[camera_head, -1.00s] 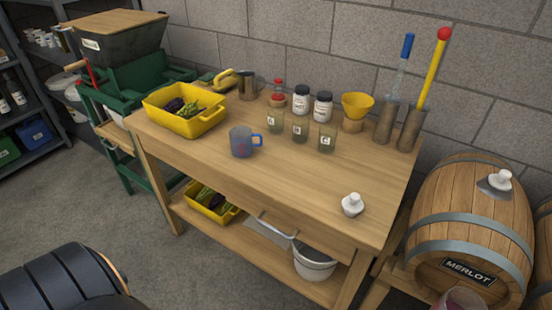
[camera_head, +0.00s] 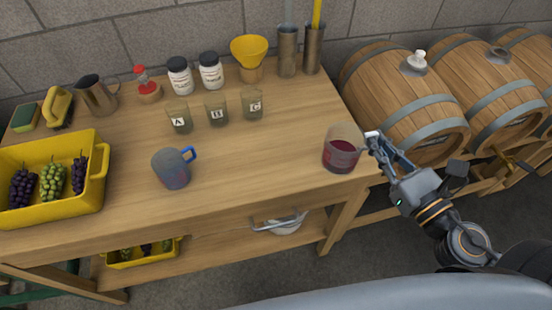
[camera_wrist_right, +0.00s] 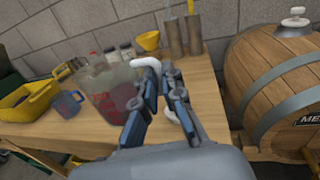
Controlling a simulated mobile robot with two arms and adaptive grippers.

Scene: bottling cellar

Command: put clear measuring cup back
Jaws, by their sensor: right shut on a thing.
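The clear measuring cup (camera_head: 341,152) holds dark red liquid and is upright at the right end of the wooden table. It also shows large in the right wrist view (camera_wrist_right: 108,92). My right gripper (camera_head: 374,141) is shut on its handle, on the cup's right side; its fingers also show in the wrist view (camera_wrist_right: 160,85). I cannot tell whether the cup's base touches the tabletop. My left gripper is not in view.
The table (camera_head: 265,155) is bare left of the cup. A blue-handled cup (camera_head: 171,169), a yellow grape crate (camera_head: 60,218) and small lettered beakers (camera_head: 216,112) stand on it. A yellow funnel (camera_head: 249,50) is behind. Barrels (camera_head: 400,95) stand right.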

